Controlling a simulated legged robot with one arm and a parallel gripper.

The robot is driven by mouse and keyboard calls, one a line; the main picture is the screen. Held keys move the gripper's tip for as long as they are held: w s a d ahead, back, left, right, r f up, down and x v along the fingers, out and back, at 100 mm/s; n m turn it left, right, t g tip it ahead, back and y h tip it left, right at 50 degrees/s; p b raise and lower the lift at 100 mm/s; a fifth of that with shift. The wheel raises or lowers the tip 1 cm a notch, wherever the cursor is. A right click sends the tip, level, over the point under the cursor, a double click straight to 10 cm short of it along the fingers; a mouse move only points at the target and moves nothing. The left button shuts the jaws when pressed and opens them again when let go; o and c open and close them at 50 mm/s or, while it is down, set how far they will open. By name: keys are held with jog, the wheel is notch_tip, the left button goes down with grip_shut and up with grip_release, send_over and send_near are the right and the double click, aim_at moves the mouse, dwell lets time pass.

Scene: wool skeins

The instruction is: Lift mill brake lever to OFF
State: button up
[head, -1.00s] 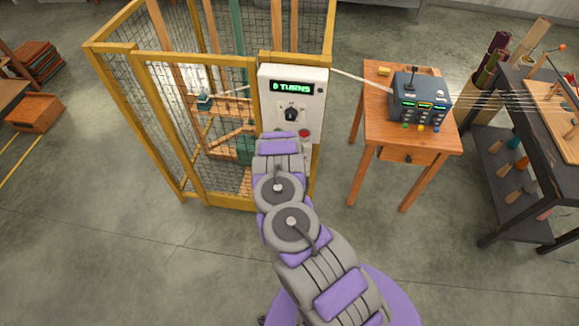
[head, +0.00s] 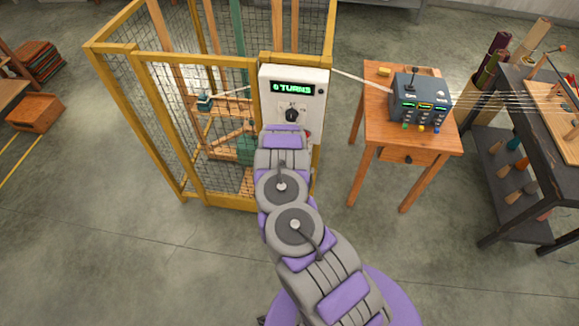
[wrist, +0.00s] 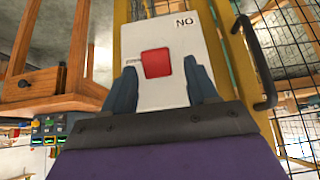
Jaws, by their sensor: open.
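The red block (wrist: 157,63), which looks like the brake lever's handle, stands on a white panel (wrist: 185,32) marked with letters that read "NO" in the wrist view, apparently "ON" upside down. My gripper (wrist: 160,67) is open, with one blue-grey finger on each side of the red block in that picture. I cannot tell whether the fingers touch it or how far away it is. In the head view, the white control box (head: 310,82) shows "0 TURNS" above a black dial. A sliver of red (head: 308,135) shows beside my arm, which hides my gripper there.
A yellow-framed mesh cage (head: 130,56) stands behind and left of the box. A black handle (wrist: 266,103) is right of the panel in the wrist view. A wooden table (head: 372,125) with a blue-grey device (head: 419,96) is to the right.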

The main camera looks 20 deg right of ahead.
jog(key=p+v, duration=0.1)
jog(key=v, duration=1.3)
jog(key=shift+r, duration=0.2)
jog(key=shift+s, duration=0.1)
jog(key=w+a+r+n+y+b, duration=0.15)
jog(key=a+r+y+b, duration=0.3)
jog(key=a+r, duration=0.65)
jog(key=s+a+r+n+g+y+b, duration=0.2)
jog(key=s+a+r+n+y+b, duration=0.15)
jog(key=s+a+r, duration=0.45)
jog(key=s+d+r+g+h+b, duration=0.1)
jog(key=s+d+g+b, duration=0.1)
jog(key=s, duration=0.9)
jog(key=s+d+r+n+g+h+b, duration=0.1)
jog(key=s+d+b, duration=0.1)
jog(key=s, duration=1)
jog(key=s+d+r+g+h+b, duration=0.1)
jog(key=s+b, duration=0.3)
jog(key=s, duration=0.7)
jog(key=shift+s+d+n+g+h, duration=0.4)
jog(key=shift+d+g+h, duration=0.1)
jog(key=shift+g, duration=0.3)
